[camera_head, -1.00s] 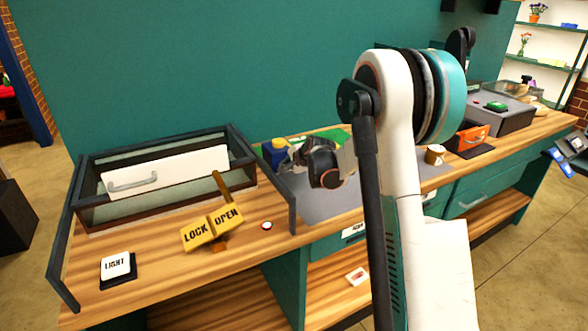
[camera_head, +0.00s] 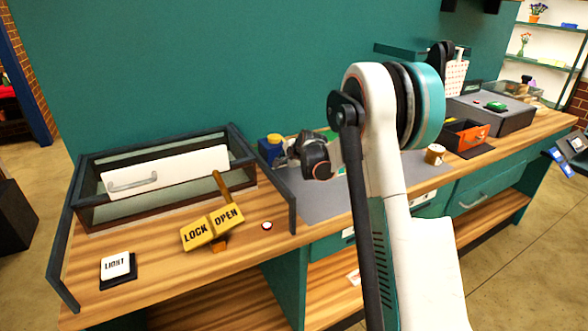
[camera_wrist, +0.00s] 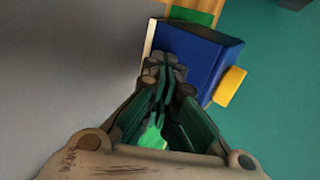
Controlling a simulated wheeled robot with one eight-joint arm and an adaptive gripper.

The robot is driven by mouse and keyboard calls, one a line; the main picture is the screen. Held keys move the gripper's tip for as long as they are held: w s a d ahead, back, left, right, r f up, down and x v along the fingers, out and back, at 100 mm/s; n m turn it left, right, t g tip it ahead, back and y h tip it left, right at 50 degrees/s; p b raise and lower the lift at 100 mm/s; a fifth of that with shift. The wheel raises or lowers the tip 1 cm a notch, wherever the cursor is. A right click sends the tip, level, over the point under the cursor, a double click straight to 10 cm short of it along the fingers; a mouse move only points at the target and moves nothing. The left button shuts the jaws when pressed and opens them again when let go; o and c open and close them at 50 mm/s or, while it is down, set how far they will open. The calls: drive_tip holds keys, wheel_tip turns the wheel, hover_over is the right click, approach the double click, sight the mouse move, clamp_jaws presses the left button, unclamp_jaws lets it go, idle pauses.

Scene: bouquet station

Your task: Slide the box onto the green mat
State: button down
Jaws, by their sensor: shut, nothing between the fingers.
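The blue box (camera_head: 269,152), with a yellow piece on it, stands at the back of the counter just right of the dark-framed case. My gripper (camera_head: 283,159) is low beside it, on its right in the head view. In the wrist view the shut, empty fingers (camera_wrist: 163,68) meet the near edge of the blue box (camera_wrist: 205,62); I cannot tell if they press on it. A piece of the green mat (camera_wrist: 196,15) shows just beyond the box in the wrist view. My arm hides most of the mat in the head view.
A grey surface (camera_head: 315,205) lies under my gripper. The dark-framed case (camera_head: 90,215) and yellow lock/open sign (camera_head: 212,228) are at left. A teal wall (camera_head: 200,70) stands behind.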

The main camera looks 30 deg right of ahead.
sight(280, 153)
drive_tip(key=shift+w, duration=0.15)
drive_tip(key=shift+w+a, duration=0.15)
drive_tip(key=shift+w, duration=1.7)
drive_tip(key=shift+w, duration=0.15)
drive_tip(key=shift+w, duration=0.65)
drive_tip(key=shift+s+r+p, duration=0.15)
drive_tip(key=shift+s+r, duration=0.2)
drive_tip(key=shift+s, duration=0.65)
drive_tip(key=shift+s+r+p, duration=0.1)
drive_tip(key=shift+s+r, duration=0.2)
drive_tip(key=shift+s, duration=0.75)
drive_tip(key=shift+s+r+p, duration=0.15)
drive_tip(key=shift+s+r, duration=0.2)
drive_tip(key=shift+s, duration=0.65)
drive_tip(key=shift+s+d+r+p, duration=0.1)
drive_tip(key=shift+s+r+p, duration=0.3)
drive_tip(key=shift+s, duration=1.25)
drive_tip(key=shift+s+d+r+p, duration=0.1)
drive_tip(key=shift+s+r, duration=0.5)
drive_tip(key=shift+s, duration=1.1)
drive_tip(key=shift+s+d+r+p, duration=0.15)
drive_tip(key=shift+s+r, duration=0.35)
drive_tip(key=shift+s, duration=1.15)
drive_tip(key=shift+a, duration=0.1)
